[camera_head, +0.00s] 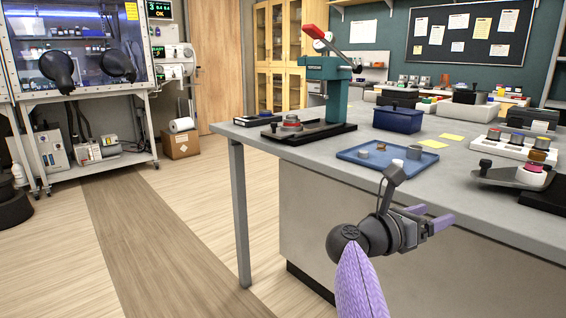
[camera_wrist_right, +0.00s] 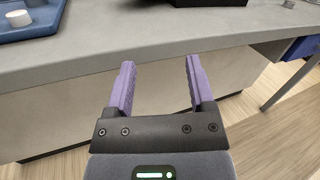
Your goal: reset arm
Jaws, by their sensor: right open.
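My right gripper (camera_head: 432,217) is in front of the workbench (camera_head: 310,152), at about the height of its top edge in the head view. Its purple fingers are apart with nothing between them. In the right wrist view the right gripper (camera_wrist_right: 160,88) shows the same two open fingers, pointing toward the bench's edge and side panel. My left gripper is not in either view.
On the bench are a blue tray (camera_head: 352,158) with small parts, a green press (camera_head: 325,85), a blue bin (camera_head: 398,119) and a white block with knobs (camera_head: 510,149). A glove box (camera_head: 85,50) stands back left.

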